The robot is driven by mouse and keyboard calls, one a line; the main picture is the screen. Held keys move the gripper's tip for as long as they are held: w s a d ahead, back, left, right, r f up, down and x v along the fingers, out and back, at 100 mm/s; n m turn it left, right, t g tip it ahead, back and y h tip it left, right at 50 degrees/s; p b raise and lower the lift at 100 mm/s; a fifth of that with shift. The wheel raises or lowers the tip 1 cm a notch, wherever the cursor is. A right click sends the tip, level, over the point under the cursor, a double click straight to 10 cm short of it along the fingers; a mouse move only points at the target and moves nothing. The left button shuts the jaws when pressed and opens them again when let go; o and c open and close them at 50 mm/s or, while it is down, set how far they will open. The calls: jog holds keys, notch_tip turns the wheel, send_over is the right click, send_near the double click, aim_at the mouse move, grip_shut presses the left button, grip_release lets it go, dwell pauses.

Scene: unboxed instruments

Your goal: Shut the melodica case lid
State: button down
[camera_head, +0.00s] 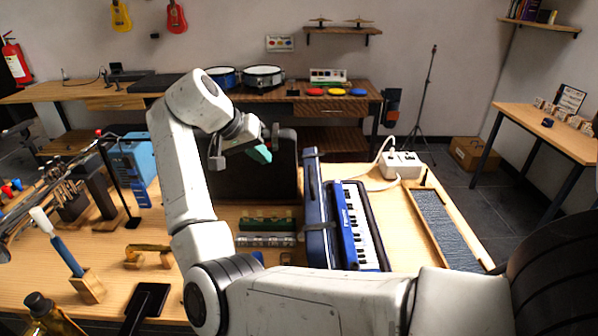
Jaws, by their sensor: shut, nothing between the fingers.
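The blue melodica case (376,262) lies on the workbench right of centre, with the keyed melodica (357,222) inside it. Its blue lid (316,205) stands open and nearly upright along the left side of the case, seen almost edge-on. My gripper (264,152) is raised to the left of the lid's upper end. It is shut and empty, with a teal part at its tip. A gap shows between it and the lid in the picture; the depth between them is hard to tell. My forearm hides the front end of the case.
A dark open case (250,185) stands behind and below my gripper, with green harmonica-like pieces (266,224) in front. A white power strip (401,163) and a blue-grey mat tray (447,228) lie to the right. Tools and a blue box (133,158) crowd the left.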

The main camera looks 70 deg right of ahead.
jog(key=s+d+f+p, duration=0.2)
jog(key=s+d+f, duration=0.4)
jog(key=f, duration=0.2)
jog(key=shift+s+d, duration=0.3)
jog(key=shift+d, duration=0.1)
